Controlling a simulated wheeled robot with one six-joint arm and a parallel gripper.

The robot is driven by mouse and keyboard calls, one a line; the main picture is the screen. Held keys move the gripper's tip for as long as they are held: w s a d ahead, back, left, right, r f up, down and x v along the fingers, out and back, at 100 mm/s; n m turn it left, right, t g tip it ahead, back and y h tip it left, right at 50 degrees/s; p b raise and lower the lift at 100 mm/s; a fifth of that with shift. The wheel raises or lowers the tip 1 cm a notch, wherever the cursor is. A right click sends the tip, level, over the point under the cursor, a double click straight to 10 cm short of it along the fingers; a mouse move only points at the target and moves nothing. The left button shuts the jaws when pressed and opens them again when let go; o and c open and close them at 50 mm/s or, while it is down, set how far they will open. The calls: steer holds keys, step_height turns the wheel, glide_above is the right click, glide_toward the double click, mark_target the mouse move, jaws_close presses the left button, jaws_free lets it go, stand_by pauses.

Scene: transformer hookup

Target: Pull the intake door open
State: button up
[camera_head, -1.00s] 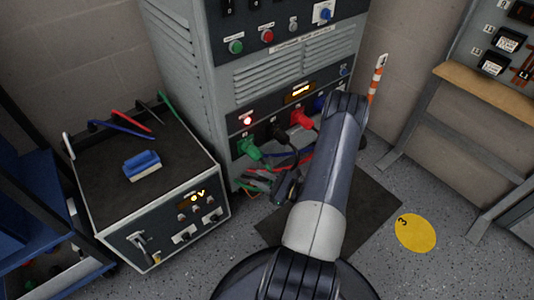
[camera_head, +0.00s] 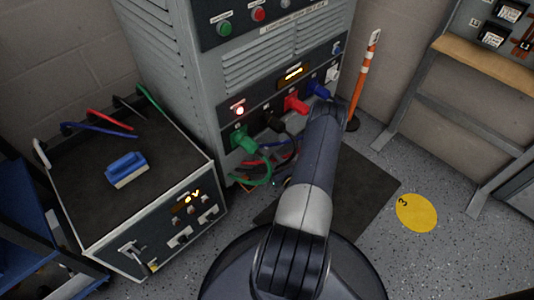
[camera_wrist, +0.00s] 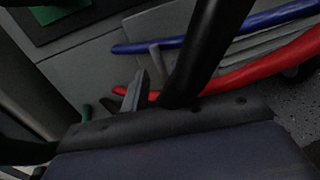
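The intake door appears to be the grey slatted panel (camera_wrist: 245,46) low on the cabinet in the wrist view, but its edges are not clear. A thin upright grey bar, possibly its handle, stands at the panel's left. A blue cable, a red cable (camera_wrist: 255,72) and a thick black cable (camera_wrist: 205,50) cross in front of the panel. My gripper (camera_wrist: 135,92) is close to the cables. Only a grey finger-like part and its dark body show, so its opening is unclear. In the head view my arm hides the gripper and most of the cabinet's low front.
The grey cabinet (camera_head: 185,95) has green, black, red and blue plugs in its front. A test box (camera_head: 80,190) with a blue-handled brush (camera_head: 126,168) stands left. An orange-white pole (camera_head: 363,75) and a bench (camera_head: 480,60) stand right. Floor around the yellow disc (camera_head: 416,212) is clear.

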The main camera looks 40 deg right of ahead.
mark_target(267, 152)
steer(key=shift+w+d+b, duration=0.15)
steer(key=shift+w+b, duration=0.05)
steer(key=shift+w, duration=0.85)
steer(key=shift+w+d+b, duration=0.1)
steer(key=shift+w+b, duration=0.05)
steer(key=shift+w, duration=0.9)
steer(key=shift+c, duration=0.3)
jaws_close()
